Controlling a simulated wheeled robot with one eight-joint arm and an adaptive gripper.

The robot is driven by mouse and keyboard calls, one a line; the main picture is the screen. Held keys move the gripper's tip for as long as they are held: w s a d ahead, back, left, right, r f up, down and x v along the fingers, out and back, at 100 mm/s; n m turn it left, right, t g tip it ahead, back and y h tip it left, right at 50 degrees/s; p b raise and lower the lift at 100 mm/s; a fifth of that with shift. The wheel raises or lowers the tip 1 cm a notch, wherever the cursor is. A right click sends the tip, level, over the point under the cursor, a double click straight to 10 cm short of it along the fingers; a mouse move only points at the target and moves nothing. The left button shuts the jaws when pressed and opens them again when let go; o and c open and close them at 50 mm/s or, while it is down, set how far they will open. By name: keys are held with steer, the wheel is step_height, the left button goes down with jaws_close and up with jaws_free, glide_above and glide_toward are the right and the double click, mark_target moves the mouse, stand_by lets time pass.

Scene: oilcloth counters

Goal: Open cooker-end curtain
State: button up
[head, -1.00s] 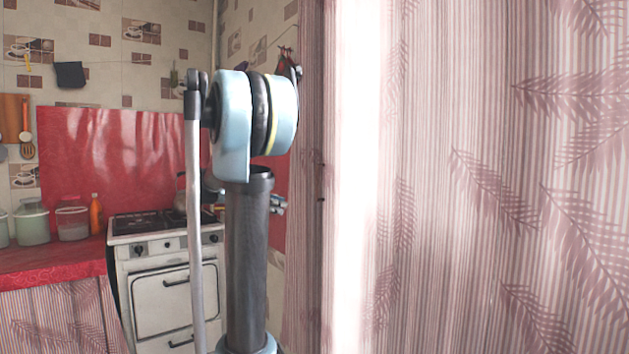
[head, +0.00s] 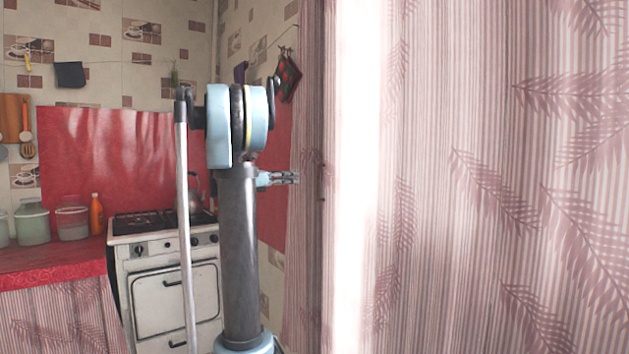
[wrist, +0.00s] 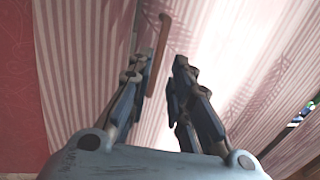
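A pink striped curtain strip with leaf print (head: 305,200) hangs on the cooker side of a bright gap. A wide curtain panel of the same cloth (head: 470,200) hangs on the right side of the gap. My gripper (head: 292,178) shows partly behind my arm, its fingers pointing right toward the curtain strip. In the wrist view my gripper (wrist: 161,70) is open, its two fingers apart with nothing held. Striped curtain cloth (wrist: 85,70) fills much of that view beyond the fingers. A brown bar (wrist: 158,48) shows just beyond the left fingertip; I cannot tell whether they touch.
A white cooker (head: 170,285) with a kettle (head: 195,190) stands left of my arm. A red counter (head: 50,262) with jars and an orange bottle (head: 96,213) adjoins it. A red and dark cloth (head: 288,78) hangs on the wall above my gripper.

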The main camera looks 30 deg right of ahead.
steer(key=d, duration=0.3)
steer(key=s+d, duration=0.1)
steer(key=d, duration=0.7)
steer(key=shift+s+d, duration=0.15)
jaws_close()
